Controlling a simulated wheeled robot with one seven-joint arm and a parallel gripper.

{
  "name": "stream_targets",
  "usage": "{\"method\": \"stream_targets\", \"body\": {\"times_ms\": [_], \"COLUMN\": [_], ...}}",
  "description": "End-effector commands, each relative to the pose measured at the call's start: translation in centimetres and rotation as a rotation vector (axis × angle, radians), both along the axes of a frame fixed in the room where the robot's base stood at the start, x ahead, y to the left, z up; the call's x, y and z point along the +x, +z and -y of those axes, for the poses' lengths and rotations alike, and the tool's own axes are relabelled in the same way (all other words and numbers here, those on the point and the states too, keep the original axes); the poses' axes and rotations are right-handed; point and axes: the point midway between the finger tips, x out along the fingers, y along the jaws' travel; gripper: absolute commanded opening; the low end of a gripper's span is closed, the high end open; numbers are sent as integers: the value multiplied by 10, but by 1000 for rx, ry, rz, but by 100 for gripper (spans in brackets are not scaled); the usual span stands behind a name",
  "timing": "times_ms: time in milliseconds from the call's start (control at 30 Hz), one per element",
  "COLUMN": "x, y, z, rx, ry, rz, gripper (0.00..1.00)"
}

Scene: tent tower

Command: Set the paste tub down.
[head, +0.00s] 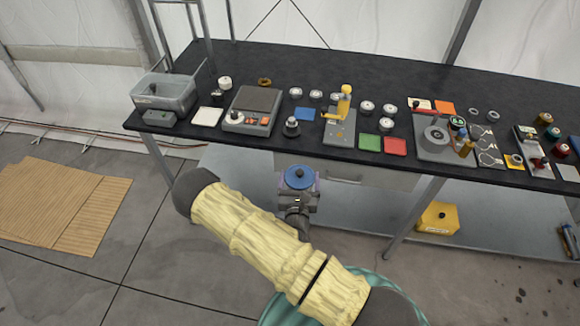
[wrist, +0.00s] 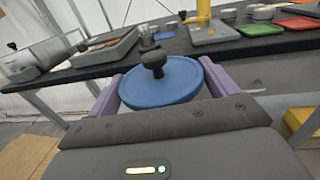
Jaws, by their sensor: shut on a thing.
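The paste tub shows its round blue lid with a dark knob in the head view (head: 299,175) and in the wrist view (wrist: 165,88). My gripper (head: 299,183) is shut on the tub, with a purple finger at each side of it in the wrist view. The tub looks roughly upright. It is held in front of the black table's (head: 240,68) near edge, apart from the tabletop. The tub's lower body is mostly hidden by my gripper.
On the table stand a grey scale (head: 252,108), a clear bin (head: 165,95), a yellow press (head: 342,115), several small tins, and blue (head: 305,114), green (head: 370,142) and red (head: 395,146) squares. A dark-knobbed weight (head: 291,127) stands near the edge. A yellow box (head: 438,218) sits on the lower shelf.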

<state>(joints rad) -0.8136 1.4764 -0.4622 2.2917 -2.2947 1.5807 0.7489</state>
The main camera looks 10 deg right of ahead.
Motion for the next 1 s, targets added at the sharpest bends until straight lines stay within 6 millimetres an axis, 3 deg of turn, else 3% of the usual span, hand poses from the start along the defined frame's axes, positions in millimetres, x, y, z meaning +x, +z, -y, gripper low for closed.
{"method": "stream_targets", "body": {"times_ms": [200, 400, 1000], "x": [-14, -24, -26], "y": [-41, -62, -66], "z": [22, 33, 34], "rx": [-7, -3, 1], "ry": [131, 213, 226], "rz": [-4, 1, 4], "gripper": [54, 54, 54]}}
